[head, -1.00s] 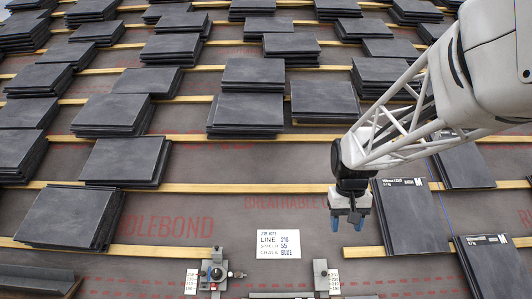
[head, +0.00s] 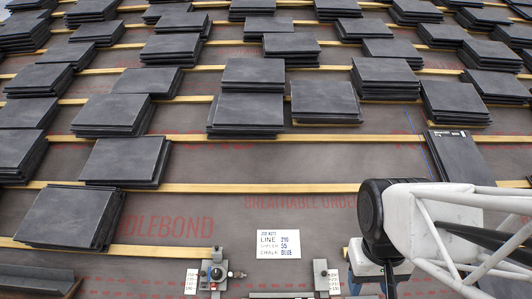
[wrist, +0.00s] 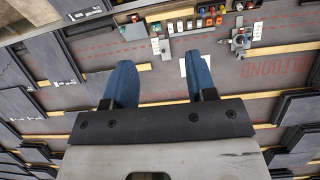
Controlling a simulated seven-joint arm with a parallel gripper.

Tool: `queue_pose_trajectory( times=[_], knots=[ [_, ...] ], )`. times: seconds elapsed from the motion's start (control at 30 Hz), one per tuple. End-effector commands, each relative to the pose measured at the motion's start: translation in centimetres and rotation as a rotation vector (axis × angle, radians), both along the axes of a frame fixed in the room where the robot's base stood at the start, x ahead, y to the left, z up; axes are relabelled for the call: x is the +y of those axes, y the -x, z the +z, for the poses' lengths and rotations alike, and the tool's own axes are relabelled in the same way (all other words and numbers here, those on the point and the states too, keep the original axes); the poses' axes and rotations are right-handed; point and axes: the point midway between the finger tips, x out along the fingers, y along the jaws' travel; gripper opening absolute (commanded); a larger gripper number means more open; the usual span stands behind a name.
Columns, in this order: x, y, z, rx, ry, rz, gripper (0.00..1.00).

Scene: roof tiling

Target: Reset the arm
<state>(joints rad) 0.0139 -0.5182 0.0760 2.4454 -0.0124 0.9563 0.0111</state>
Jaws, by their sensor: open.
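My gripper shows in the wrist view (wrist: 161,72) with two blue fingers spread apart and nothing between them. In the head view my white lattice arm and black wrist joint come in from the right. They hang low at the lower right, and only part of a blue finger shows there, beside the wrist joint. The wrist view looks over the roof, with the fingers above bare membrane.
Dark slate stacks (head: 248,110) stand in rows on wooden battens (head: 250,187). A white note card (head: 279,240) lies on the membrane (head: 200,212). Two metal fixtures (head: 217,272) (head: 321,276) stand at the front. Several coloured small items (wrist: 205,20) show in the wrist view.

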Motion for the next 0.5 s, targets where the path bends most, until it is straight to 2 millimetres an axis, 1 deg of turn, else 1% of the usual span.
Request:
queue_pose_trajectory(
  times=[0.03,0.2,0.33,0.5],
  knots=[
    [0.1,1.1,-0.1,-0.011,-0.001,0.0,0.52],
    [0.2,3.8,-0.7,-0.034,-0.001,0.0,0.52],
    [0.2,5.0,-1.1,-0.046,-0.002,0.0,0.52],
    [0.3,5.6,-1.3,-0.05,-0.002,-0.001,0.52]
  ],
)
